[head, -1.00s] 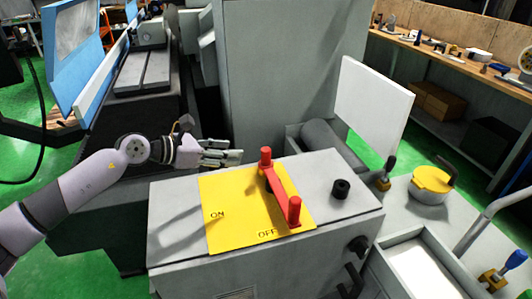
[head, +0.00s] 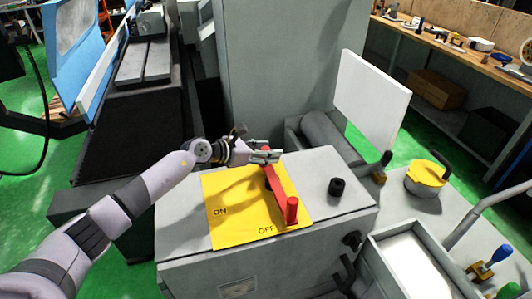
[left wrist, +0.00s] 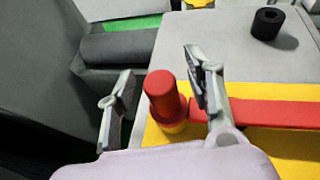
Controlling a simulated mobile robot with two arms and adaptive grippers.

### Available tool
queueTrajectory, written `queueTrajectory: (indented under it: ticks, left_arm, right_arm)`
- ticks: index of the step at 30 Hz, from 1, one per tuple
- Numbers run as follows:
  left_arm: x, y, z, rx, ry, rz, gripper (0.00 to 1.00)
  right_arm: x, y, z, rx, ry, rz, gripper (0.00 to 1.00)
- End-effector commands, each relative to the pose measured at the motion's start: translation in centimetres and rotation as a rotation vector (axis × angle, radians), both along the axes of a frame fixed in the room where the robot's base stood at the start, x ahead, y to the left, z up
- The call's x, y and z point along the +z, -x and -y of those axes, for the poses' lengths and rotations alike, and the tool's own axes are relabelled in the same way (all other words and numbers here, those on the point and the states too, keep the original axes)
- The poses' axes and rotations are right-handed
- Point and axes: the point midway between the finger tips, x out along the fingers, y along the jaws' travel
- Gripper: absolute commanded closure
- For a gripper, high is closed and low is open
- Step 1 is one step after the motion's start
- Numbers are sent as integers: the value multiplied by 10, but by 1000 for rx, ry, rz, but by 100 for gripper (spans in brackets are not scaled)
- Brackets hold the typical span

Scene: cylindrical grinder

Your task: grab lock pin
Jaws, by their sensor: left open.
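A red upright pin (left wrist: 163,92) stands at the far end of the red lever (head: 279,188) on the yellow ON/OFF plate (head: 231,220). I take it as the lock pin, though nothing labels it. My left gripper (head: 264,156) is at this end of the lever and hides most of the pin in the head view. In the left wrist view my left gripper (left wrist: 160,82) is open, with one finger on each side of the pin. The right finger is close to the pin; I cannot tell whether it touches. My right gripper is not in view.
A black cylinder (head: 337,187) stands on the grey box top (head: 322,211), right of the plate. The tall grey machine body (head: 290,70) rises behind. A white panel (head: 372,98) and a yellow-lidded pot (head: 425,178) are to the right.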

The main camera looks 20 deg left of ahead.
Motion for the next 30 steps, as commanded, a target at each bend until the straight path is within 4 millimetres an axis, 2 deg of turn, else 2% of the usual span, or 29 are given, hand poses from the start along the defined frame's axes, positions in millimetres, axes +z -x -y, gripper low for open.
queueTrajectory:
  ticks: [6,27,30]
  left_arm:
    - [-1,0,0,0,-1,1,53]
    - [-1,0,0,0,-1,0,100]
    - [-1,0,0,1,-2,0,100]
  right_arm:
    - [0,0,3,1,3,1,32]
    - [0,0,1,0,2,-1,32]
    - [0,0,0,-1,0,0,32]
